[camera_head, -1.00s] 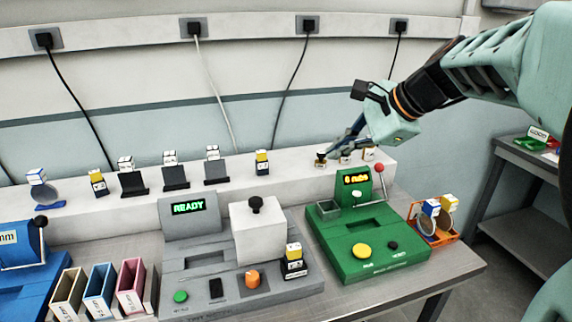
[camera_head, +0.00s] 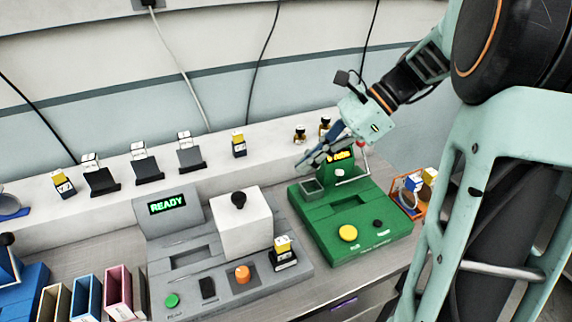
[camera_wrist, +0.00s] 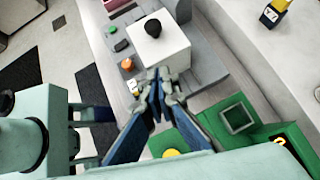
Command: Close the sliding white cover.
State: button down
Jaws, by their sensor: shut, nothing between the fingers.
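The white cover (camera_head: 243,228) is a white block with a black knob (camera_head: 239,199) on top. It stands at the right part of the grey machine (camera_head: 183,232), whose recessed slot (camera_head: 193,257) lies uncovered to its left. A green READY display (camera_head: 167,204) is lit behind the slot. My gripper (camera_head: 303,166) is shut and empty, above the back left of the green machine, to the right of the cover and apart from it. In the wrist view the cover (camera_wrist: 158,52) and its knob (camera_wrist: 153,28) lie just beyond my fingertips (camera_wrist: 157,78).
The green machine (camera_head: 345,222) stands right of the grey one. A small block on a black stand (camera_head: 284,255) sits at the grey machine's right front. An orange knob (camera_head: 243,274) and a green button (camera_head: 172,300) are on its front. A white ledge (camera_head: 215,172) with several items runs behind.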

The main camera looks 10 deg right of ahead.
send_near(261, 204)
jog(key=x, duration=0.4)
jog(key=shift+s+a, duration=0.1)
jog(key=shift+a, duration=0.15)
jog(key=a, duration=0.2)
jog(key=shift+a+r, duration=0.15)
jog(key=shift+a, duration=0.75)
jog(key=s+a+p, duration=0.1)
jog(key=s+a, duration=0.3)
jog(key=a, duration=0.9)
jog(key=shift+a, duration=0.3)
jog(key=shift+d+p, duration=0.1)
jog(key=shift+p, duration=0.2)
